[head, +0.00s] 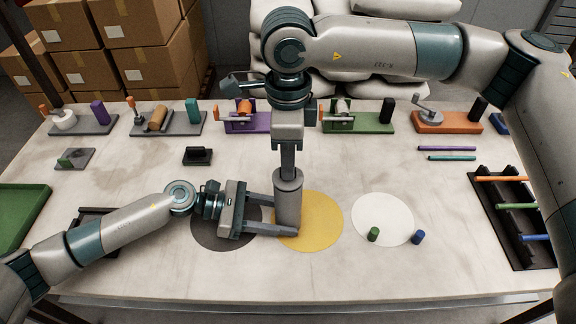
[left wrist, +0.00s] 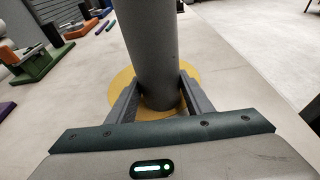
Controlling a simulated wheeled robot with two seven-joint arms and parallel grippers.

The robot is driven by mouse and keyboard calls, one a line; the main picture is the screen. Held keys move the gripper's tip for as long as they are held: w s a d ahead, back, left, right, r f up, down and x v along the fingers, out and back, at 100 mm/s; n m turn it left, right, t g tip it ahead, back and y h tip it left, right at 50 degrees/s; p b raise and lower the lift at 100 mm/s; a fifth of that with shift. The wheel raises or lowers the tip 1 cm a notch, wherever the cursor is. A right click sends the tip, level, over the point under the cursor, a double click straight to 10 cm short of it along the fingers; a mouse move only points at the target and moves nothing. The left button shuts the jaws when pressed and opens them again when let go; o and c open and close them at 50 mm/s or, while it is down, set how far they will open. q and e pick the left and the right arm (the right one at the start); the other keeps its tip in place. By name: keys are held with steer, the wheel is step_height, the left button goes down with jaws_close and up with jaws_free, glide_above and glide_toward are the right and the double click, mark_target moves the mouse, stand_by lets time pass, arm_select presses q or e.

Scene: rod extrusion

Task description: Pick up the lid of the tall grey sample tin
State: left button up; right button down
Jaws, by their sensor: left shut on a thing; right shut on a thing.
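The tall grey sample tin (head: 287,210) stands upright on the yellow disc (head: 323,222). My left gripper (head: 287,217) comes in level from the left and is shut around the tin's lower body. In the left wrist view the tin (left wrist: 150,50) rises between both fingers. The lid (head: 290,183) is at the top of the tin, and I see no clear gap between them. My right gripper (head: 288,171) points straight down from above and is shut on the top of the lid. The lid's grip part is mostly hidden by the fingers.
A dark disc (head: 213,238) and a white disc (head: 375,208) flank the yellow one. A green cylinder (head: 374,234) and a blue cylinder (head: 418,237) stand at the white disc's edge. A dark rod rack (head: 512,232) is at right; several bench devices line the back.

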step_height(320, 180, up, 9)
steer(key=shift+r, duration=0.2)
stand_by(0.3)
steer(key=shift+f, duration=0.1)
stand_by(0.7)
steer(key=w+d+f, duration=0.1)
steer(key=d+f, duration=0.3)
steer(key=f, duration=0.4)
steer(key=d+f, duration=0.3)
steer(key=f, duration=0.5)
steer(key=shift+w+d+f, duration=0.3)
steer(key=shift+w+d, duration=0.05)
steer(key=shift+f, duration=3.15)
